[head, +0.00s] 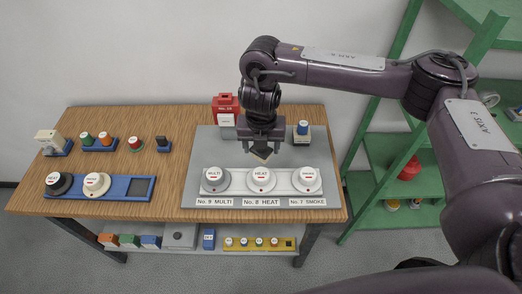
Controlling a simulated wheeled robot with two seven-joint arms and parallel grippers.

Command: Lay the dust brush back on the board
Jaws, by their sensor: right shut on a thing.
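My right gripper (262,146) comes in from the right over the grey board (203,150), pointing down. It is shut on a small tan piece (262,154), which looks like the dust brush; the fingers hide most of it. The piece is over the board behind the No. 8 HEAT detector; I cannot tell whether it touches the board. My left gripper is not in view.
White detectors labelled MULTI (215,179), HEAT (261,180) and SMOKE (307,179) line the board's front. A red box (225,104) and a blue-topped block (302,129) stand behind. A blue tray (125,186) is on the wooden table's left. A green shelf (380,150) stands right.

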